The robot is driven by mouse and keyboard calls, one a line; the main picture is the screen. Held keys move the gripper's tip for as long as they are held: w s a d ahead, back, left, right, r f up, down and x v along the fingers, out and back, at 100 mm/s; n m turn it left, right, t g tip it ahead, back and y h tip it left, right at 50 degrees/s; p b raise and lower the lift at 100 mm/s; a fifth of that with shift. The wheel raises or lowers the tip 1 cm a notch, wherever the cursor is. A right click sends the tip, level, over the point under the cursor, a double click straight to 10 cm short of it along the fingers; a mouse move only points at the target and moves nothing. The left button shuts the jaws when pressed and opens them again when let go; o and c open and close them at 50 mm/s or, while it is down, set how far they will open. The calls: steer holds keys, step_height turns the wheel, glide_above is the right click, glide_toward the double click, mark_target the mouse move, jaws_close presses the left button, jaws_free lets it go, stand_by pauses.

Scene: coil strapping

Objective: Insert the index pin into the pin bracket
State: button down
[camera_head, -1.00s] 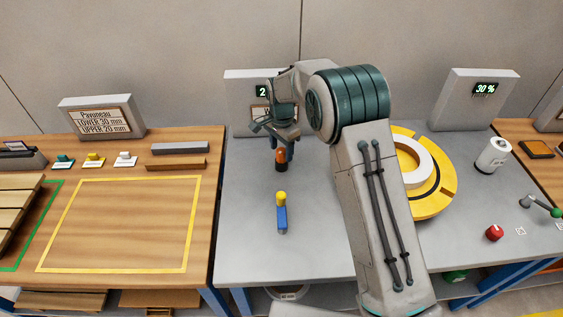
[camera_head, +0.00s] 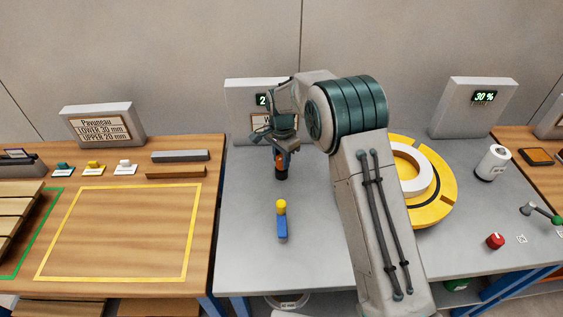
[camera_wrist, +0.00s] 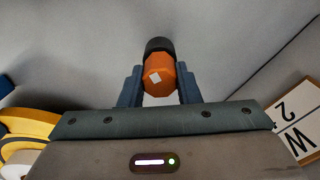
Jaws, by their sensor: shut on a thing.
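My gripper (camera_head: 282,163) is shut on an orange, black-ended piece (camera_head: 281,168) over the grey table, in front of the numbered display stand. In the wrist view, both blue-grey fingers flank the orange body (camera_wrist: 158,77), which has a small white square; its black end (camera_wrist: 159,45) points away from my palm. I cannot tell whether its lower end touches the table. I cannot tell for certain which of these is the index pin or the pin bracket.
A yellow ring with a white inner ring (camera_head: 443,190) sits right of my arm, partly hidden by it. A red knob (camera_head: 495,241), a white cylinder (camera_head: 492,163) and a green-knobbed lever (camera_head: 541,213) are further right. The table (camera_head: 255,245) around the blue piece is clear.

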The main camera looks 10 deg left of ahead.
steer(key=r, duration=0.4)
steer(key=shift+w+d, duration=0.1)
steer(key=shift+d, duration=0.15)
steer(key=w+d+r, duration=0.1)
steer(key=d+r, duration=0.2)
steer(key=d, duration=0.2)
steer(key=w+d+r+b, duration=0.1)
steer(key=d+r, duration=0.2)
steer(key=d, duration=0.3)
steer(key=shift+w+r, duration=0.15)
steer(key=shift+r, duration=0.05)
steer(key=c, duration=1.7)
jaws_free()
steer(key=shift+c, duration=0.2)
jaws_close()
